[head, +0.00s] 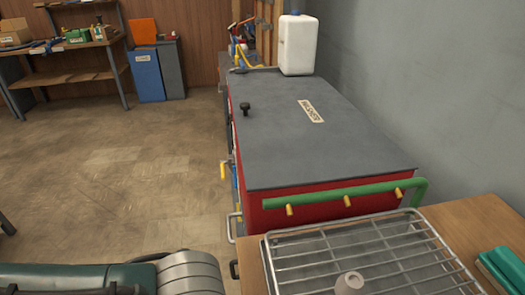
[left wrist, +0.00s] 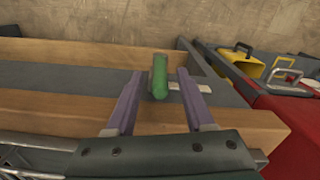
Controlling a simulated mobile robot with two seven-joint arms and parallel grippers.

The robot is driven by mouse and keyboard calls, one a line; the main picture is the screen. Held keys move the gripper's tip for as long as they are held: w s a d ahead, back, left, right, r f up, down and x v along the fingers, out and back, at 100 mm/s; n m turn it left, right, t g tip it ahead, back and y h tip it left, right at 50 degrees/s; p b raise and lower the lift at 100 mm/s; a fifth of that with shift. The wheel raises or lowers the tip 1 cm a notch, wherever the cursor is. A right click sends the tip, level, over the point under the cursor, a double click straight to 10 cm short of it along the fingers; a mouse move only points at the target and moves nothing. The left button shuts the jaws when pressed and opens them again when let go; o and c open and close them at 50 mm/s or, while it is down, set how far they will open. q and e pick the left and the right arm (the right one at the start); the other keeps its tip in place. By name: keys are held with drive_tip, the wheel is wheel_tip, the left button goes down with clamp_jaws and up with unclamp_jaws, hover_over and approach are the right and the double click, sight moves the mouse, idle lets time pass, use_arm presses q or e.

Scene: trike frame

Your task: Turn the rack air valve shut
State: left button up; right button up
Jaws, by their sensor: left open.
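My left gripper (left wrist: 157,74) is open in the left wrist view, its two purple fingers pointing away from the camera. A green rounded bar (left wrist: 159,78) shows between the fingers with a gap on each side. I cannot tell whether it is the valve's handle, or how far beyond the fingertips it lies. A small white label (left wrist: 190,88) is beside it on a grey strip between wooden rails. In the head view a green pipe (head: 350,192) with yellow nubs runs along the red cabinet's near end. Only my left arm shows there, bottom left; the right gripper is out of view.
The red cabinet (head: 330,215) has a grey top with a white jug (head: 298,45) at its far end. A wire rack (head: 365,255) lies on the wooden bench (head: 480,217), near a green-handled brush (head: 503,267). Floor left of the cabinet is clear.

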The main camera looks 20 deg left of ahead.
use_arm(q)
drive_tip(key=shift+f, duration=0.35)
clamp_jaws()
drive_tip(key=shift+d, duration=0.1)
idle(1.1)
